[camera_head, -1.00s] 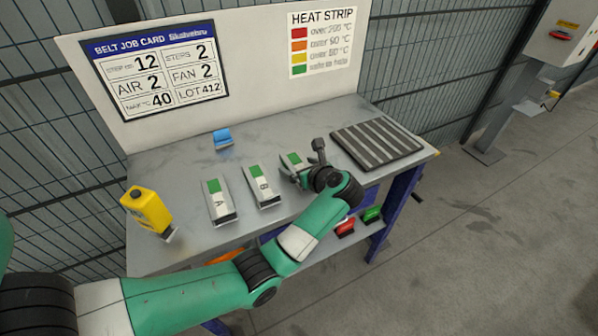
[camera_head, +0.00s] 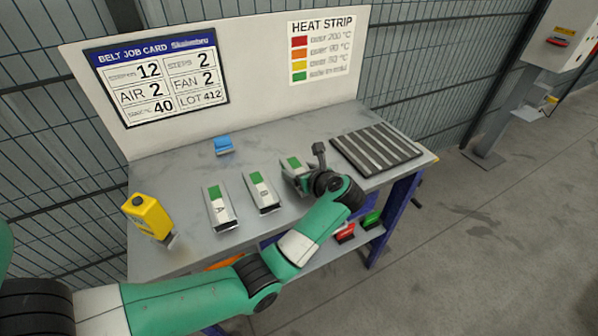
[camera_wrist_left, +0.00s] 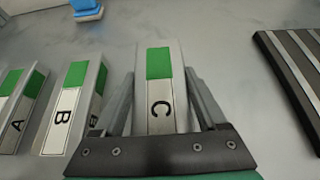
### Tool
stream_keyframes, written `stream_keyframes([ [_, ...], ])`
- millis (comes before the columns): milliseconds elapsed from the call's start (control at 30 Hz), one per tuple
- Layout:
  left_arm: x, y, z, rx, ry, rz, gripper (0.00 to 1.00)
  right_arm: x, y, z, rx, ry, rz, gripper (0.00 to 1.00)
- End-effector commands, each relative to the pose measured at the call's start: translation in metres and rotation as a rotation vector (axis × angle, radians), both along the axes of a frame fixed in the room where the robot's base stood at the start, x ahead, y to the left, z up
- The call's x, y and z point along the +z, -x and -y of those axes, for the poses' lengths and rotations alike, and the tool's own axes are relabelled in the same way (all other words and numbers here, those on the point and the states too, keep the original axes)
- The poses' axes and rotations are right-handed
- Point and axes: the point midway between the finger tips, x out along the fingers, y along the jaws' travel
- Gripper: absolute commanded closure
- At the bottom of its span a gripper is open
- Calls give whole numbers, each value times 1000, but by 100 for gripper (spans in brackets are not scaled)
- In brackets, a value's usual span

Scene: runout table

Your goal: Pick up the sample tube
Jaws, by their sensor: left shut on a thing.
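Nothing in these views is clearly a sample tube. A grey metal block marked C (camera_wrist_left: 160,98), with a green patch and a white label, stands on the table between the fingers of my left gripper (camera_wrist_left: 164,82). The left gripper is shut on it, one finger along each side. In the head view the gripper (camera_head: 304,180) and wrist cover part of block C (camera_head: 291,163). Two similar blocks, A (camera_head: 219,208) and B (camera_head: 262,193), stand to its left. My right gripper is not in view.
A yellow bottle-like item (camera_head: 150,216) stands at the table's left end. A blue object (camera_head: 223,144) lies at the back. A dark ribbed mat (camera_head: 376,147) lies to the right. Red (camera_head: 344,233) and green (camera_head: 371,219) items sit on the lower shelf.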

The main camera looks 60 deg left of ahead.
Motion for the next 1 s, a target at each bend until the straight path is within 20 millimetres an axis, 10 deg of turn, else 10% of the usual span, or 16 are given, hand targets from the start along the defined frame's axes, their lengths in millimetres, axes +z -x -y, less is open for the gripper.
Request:
stream_keyframes([
  [367, 95, 44, 31, -1, -1, 7, 93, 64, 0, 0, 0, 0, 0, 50],
  [700, 118, 107, 75, -1, -1, 2, 93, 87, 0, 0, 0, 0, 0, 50],
  [1000, 120, 115, 80, 1, -1, -1, 93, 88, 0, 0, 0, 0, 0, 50],
])
